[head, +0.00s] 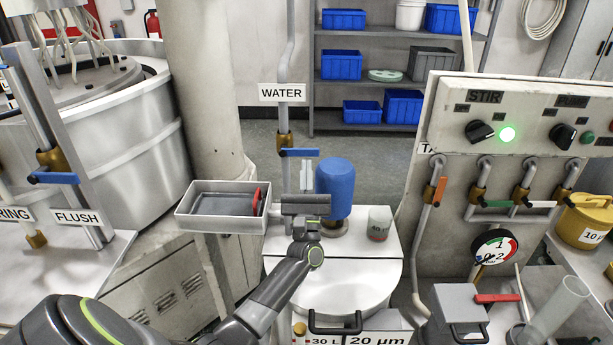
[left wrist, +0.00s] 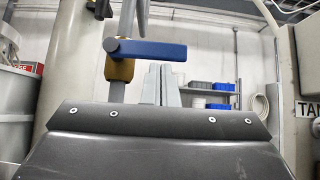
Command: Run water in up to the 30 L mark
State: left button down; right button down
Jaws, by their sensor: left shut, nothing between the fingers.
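The WATER pipe (head: 284,115) comes down behind the white tank (head: 345,270), with a brass valve and a blue lever (head: 299,152). The lever points right, across the vertical pipe. My left gripper (head: 306,175) is shut and empty, fingers pointing up, just below the lever in the head view. The water level is not visible. My right gripper is not in view.
A grey tray (head: 220,222) is left of my gripper. A STIR panel (head: 510,120) with a lit green lamp stands right. A FLUSH pipe with another blue lever (head: 55,178) is far left.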

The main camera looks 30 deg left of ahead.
pick_arm(q)
jog(key=n+g+y+b, duration=0.1)
jog(key=n, duration=0.1)
jog(key=n+g+y+b, duration=0.1)
jog(key=n+g+y, duration=0.1)
jog(key=r+n+g+y+b, duration=0.1)
jog(key=n+b, duration=0.1)
jog(key=shift+w+d+r+n+y, duration=0.1)
jog(key=shift+w+d+n+y, duration=0.2)
jog(key=shift+d+y, duration=0.1)
jog(key=shift+r+g, duration=0.15)
jog(key=shift+g, duration=0.15)
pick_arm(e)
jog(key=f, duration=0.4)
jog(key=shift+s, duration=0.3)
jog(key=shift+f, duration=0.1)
